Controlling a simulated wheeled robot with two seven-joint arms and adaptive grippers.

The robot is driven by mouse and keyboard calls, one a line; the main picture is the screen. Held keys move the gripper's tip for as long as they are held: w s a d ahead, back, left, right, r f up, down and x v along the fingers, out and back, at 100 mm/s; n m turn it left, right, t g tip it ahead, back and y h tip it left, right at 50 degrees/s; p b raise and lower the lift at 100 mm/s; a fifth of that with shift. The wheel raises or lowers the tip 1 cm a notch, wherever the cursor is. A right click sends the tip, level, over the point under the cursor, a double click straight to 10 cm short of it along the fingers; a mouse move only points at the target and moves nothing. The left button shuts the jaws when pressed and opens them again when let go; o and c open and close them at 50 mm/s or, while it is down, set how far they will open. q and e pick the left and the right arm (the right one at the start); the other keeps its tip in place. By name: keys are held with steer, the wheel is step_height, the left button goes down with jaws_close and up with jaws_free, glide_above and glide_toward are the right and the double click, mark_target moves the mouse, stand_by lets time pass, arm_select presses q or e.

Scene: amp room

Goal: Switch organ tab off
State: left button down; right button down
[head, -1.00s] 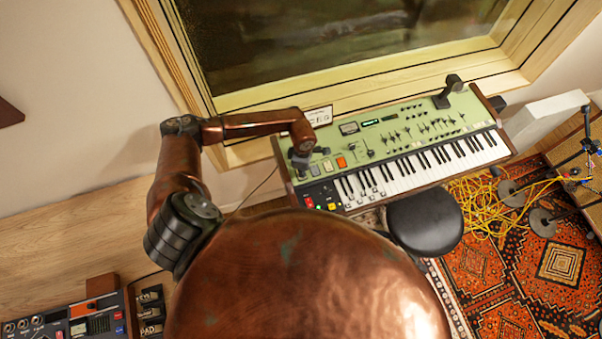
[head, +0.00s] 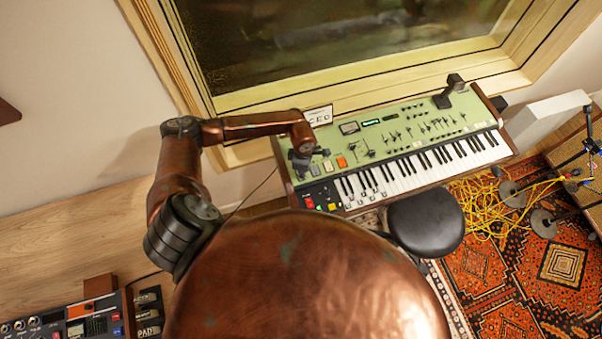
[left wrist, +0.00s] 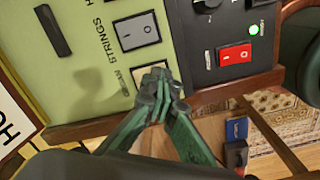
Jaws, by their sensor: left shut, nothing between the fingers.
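The green-panelled keyboard (head: 400,122) stands below the window. Its tabs sit at the left end of the panel, with an orange tab (head: 341,162) among them. In the left wrist view, a grey tab (left wrist: 137,30) is marked STRINGS. A cream tab (left wrist: 153,72) beside it is mostly covered by my fingers; its label is partly hidden and I cannot read it fully. My left gripper (left wrist: 158,84) is shut and empty, with its tips over or against this cream tab; I cannot tell if they touch. The left gripper also shows in the head view (head: 300,168). My right gripper is out of view.
A red switch (left wrist: 235,55) and a lit green lamp (left wrist: 254,29) are on the black panel beside the tabs. A white card (head: 319,115) stands behind the keyboard. A black stool (head: 426,221) is in front. Yellow cables (head: 487,208) lie on the rug.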

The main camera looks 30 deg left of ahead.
arm_select(q)
steer(key=shift+r+p, duration=0.9)
steer(key=shift+r, duration=0.55)
steer(key=shift+r+p, duration=1.1)
steer(key=shift+r, duration=0.95)
